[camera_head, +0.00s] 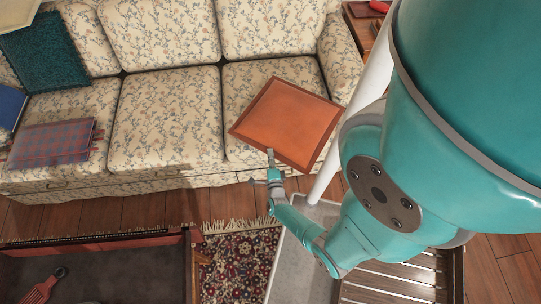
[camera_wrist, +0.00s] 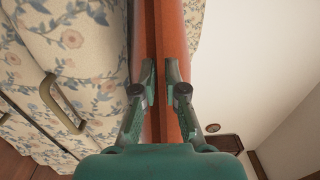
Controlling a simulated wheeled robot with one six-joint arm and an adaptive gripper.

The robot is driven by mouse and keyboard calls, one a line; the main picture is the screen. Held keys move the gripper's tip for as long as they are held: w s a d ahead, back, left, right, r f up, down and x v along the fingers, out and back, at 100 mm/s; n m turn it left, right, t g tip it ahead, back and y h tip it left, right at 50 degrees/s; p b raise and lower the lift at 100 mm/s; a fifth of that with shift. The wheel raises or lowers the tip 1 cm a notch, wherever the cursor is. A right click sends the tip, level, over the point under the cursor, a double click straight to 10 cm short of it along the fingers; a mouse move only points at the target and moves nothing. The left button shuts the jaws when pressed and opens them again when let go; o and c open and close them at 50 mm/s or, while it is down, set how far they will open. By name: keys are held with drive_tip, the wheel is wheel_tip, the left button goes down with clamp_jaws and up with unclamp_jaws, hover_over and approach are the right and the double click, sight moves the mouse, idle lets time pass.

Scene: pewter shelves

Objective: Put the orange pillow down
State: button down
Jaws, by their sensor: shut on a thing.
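The orange pillow (camera_head: 288,121) is a flat, square cushion with a darker border. In the head view it is at the right end of the floral sofa, over the seat and its front edge. My gripper (camera_head: 272,165) is shut on the pillow's near edge. In the wrist view my gripper (camera_wrist: 160,78) pinches the pillow (camera_wrist: 170,40), which shows as a narrow reddish-orange strip between the fingers. I cannot tell whether the pillow touches the seat.
The floral sofa (camera_head: 165,118) has a teal pillow (camera_head: 43,52), a plaid pillow (camera_head: 50,144) and a blue item (camera_head: 10,106) at its left. The middle seat is clear. A dark low table (camera_head: 95,270) with a red item (camera_head: 45,286) stands in front, beside a patterned rug (camera_head: 238,262).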

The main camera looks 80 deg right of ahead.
drive_tip(key=shift+f, duration=1.2)
drive_tip(key=shift+w+f, duration=0.1)
drive_tip(key=shift+f, duration=0.05)
drive_tip(key=c, duration=1.2)
unclamp_jaws()
drive_tip(key=shift+v, duration=6.05)
